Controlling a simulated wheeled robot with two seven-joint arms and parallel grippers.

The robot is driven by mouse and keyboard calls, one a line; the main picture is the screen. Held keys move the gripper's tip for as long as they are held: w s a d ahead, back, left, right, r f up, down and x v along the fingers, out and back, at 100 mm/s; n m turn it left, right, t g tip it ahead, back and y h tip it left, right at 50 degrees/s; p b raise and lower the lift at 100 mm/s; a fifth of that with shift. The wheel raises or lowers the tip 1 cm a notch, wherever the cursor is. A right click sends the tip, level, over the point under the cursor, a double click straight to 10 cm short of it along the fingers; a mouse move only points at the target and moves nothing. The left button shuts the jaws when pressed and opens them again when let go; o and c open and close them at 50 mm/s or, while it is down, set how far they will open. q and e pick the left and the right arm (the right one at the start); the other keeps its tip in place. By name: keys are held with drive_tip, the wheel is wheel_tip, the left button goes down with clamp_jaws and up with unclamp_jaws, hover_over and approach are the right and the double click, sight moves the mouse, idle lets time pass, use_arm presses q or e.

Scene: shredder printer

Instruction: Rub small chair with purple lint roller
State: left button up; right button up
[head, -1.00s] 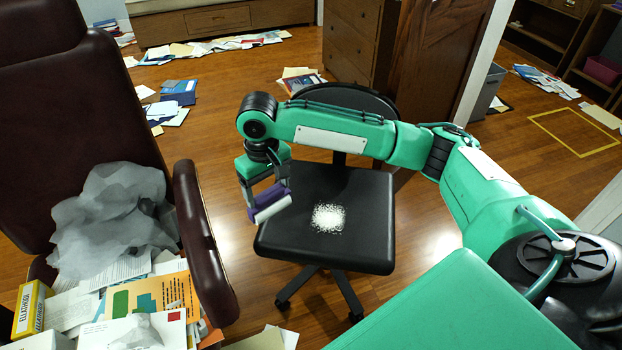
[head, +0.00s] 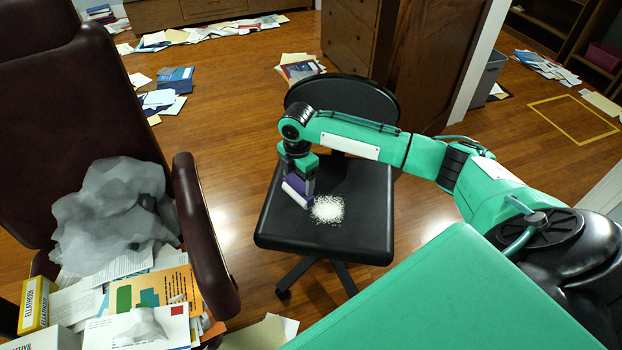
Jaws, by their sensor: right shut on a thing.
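The small chair (head: 355,230) is black with a flat seat and a rounded backrest, in the middle of the head view. A patch of white lint (head: 328,209) lies on its seat. My right gripper (head: 298,180) is shut on the purple lint roller (head: 296,187), low over the seat. The roller's white cylinder is at the left edge of the lint patch; I cannot tell if it touches the seat. My left gripper is not in view.
A large maroon armchair (head: 80,95) heaped with papers and grey crumpled material (head: 115,205) stands at the left. A wooden drawer cabinet (head: 350,35) is behind the small chair. Papers (head: 165,95) lie scattered on the wooden floor. A grey bin (head: 488,78) stands back right.

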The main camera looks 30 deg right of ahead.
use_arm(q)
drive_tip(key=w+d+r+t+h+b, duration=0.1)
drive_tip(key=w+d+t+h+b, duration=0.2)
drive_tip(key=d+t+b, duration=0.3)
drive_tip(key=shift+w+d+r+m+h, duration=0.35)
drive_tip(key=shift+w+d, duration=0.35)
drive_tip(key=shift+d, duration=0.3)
use_arm(e)
drive_tip(key=d+f+n, duration=0.4)
drive_tip(key=f+n, duration=0.1)
drive_tip(key=f, duration=0.4)
drive_tip(key=shift+s+f+n, duration=0.2)
drive_tip(key=shift+f+n, duration=0.05)
drive_tip(key=shift+n, duration=0.15)
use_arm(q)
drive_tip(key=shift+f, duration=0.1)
use_arm(e)
drive_tip(key=shift+f, duration=1.05)
drive_tip(key=shift+d+r, duration=0.1)
